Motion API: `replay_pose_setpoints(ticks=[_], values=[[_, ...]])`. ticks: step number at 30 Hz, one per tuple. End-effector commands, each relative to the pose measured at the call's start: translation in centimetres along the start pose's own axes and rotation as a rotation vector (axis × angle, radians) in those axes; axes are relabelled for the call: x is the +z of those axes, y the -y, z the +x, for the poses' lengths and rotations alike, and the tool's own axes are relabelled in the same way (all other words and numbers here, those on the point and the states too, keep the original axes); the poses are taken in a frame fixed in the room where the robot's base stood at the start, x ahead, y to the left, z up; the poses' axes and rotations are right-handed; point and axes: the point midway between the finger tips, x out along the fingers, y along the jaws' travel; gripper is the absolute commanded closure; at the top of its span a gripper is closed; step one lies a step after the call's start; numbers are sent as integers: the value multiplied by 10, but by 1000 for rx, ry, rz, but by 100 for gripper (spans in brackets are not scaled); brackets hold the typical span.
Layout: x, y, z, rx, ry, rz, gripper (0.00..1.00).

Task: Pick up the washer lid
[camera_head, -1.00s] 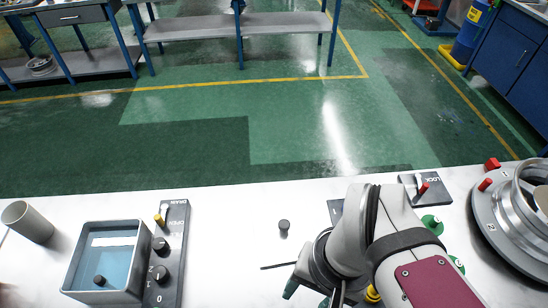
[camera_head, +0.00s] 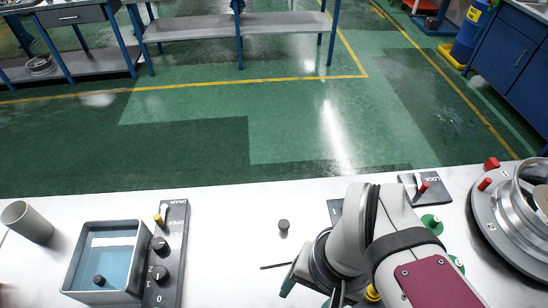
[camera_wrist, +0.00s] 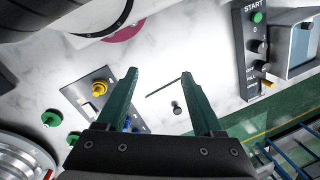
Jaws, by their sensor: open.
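No part is plainly marked as the washer lid. The grey washer tank (camera_head: 65,268) stands at the front left in the head view, with a blue surface inside. A small dark knob (camera_head: 99,281) shows over that blue surface; I cannot tell whether it belongs to a lid. A similar dark knob (camera_head: 283,226) stands alone on the white table, and it also shows in the wrist view (camera_wrist: 177,108). A thin dark rod or edge (camera_wrist: 163,88) lies beside it. My gripper (camera_wrist: 159,73) is open and empty, its green fingers apart; their tips are partly hidden in the head view.
A black control panel (camera_head: 175,240) with knobs and a yellow lever adjoins the tank. A grey cup (camera_head: 27,222) is at far left. A LOCK switch plate (camera_head: 432,187), green buttons (camera_head: 432,224) and a metal wheel fixture (camera_head: 500,225) are at right. The table's centre-left is mostly clear.

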Motion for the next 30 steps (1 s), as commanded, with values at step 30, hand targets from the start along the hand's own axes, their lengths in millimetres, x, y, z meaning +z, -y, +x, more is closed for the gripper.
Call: replay_pose_setpoints(ticks=[30], values=[[-75,121,167,1805,332,-2409,26]])
